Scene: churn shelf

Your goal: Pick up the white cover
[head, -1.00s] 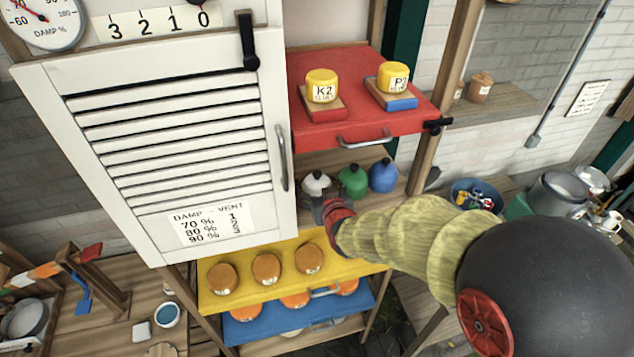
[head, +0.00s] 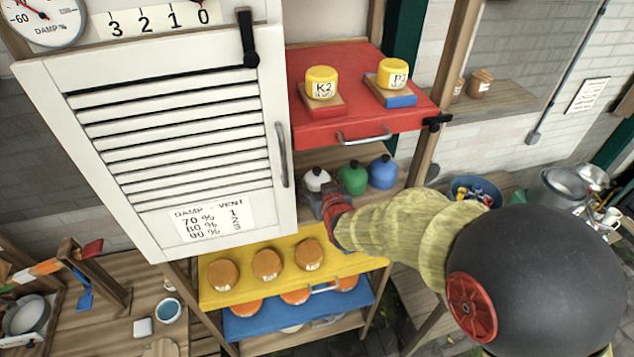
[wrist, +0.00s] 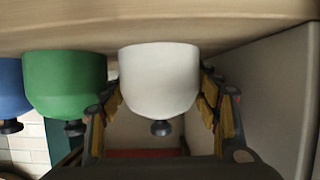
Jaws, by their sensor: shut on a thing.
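The white cover (head: 316,179) is a small dome with a dark knob, on the shelf under the red drawer at the left of a row of covers. It fills the middle of the wrist view (wrist: 158,80), which shows the shelf upside down. My gripper (head: 322,200) reaches in from the front right. In the wrist view its fingers (wrist: 160,100) lie on both sides of the white cover, shut on it. The cover's rim is at the shelf board (wrist: 230,18); I cannot tell whether a gap shows there. What is under the cover is hidden.
A green cover (head: 352,178) stands close beside the white one, with a blue cover (head: 383,172) beyond. The red drawer (head: 365,110) juts out above, the yellow drawer (head: 235,290) below. The white louvred door (head: 160,235) stands close on the left.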

